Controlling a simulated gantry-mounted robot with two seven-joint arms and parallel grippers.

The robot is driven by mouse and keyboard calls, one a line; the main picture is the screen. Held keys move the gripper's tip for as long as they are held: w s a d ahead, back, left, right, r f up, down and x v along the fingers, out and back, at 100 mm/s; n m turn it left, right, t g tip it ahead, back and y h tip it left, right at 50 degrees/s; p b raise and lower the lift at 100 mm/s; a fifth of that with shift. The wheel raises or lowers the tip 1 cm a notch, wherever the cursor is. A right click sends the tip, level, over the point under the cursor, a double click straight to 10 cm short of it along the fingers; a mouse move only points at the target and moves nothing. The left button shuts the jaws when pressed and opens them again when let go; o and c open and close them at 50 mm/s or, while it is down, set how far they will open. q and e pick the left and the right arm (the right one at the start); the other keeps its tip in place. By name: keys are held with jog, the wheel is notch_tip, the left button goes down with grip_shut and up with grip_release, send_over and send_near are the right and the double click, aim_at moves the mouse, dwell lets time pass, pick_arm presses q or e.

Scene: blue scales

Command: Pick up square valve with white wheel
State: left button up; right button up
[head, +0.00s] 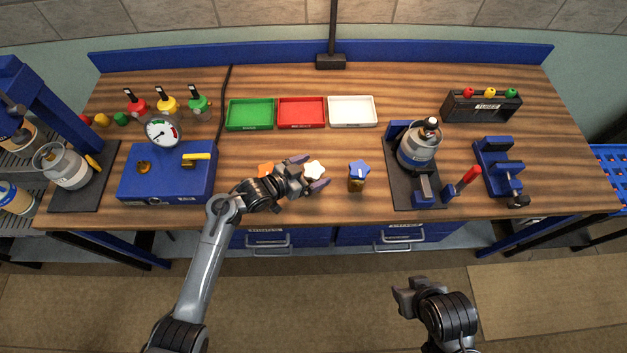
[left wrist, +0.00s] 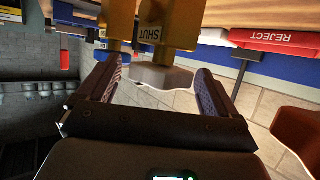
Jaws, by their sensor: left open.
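The valve with the white wheel (head: 315,169) stands near the table's front edge. In the left wrist view its pale wheel (left wrist: 160,77) sits between the fingertips, in front of a brass body (left wrist: 168,28) marked SHUT. My left gripper (head: 308,173) is open, with one finger on each side of the wheel; it also shows in the left wrist view (left wrist: 157,84). I cannot tell whether a finger touches it. The head view hides most of the valve body. My right gripper (head: 408,293) is low at the front, away from the table; its jaw state is unclear.
An orange-wheel valve (head: 265,169) stands left, partly behind my gripper, and a blue-wheel valve (head: 359,168) right. Green (head: 229,116), red (head: 281,115) and white (head: 353,113) trays lie behind. A blue gauge box (head: 168,188) stands left and a burner stand (head: 399,190) right.

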pick_arm(q)
jog(key=shift+x, duration=1.2)
grip_shut()
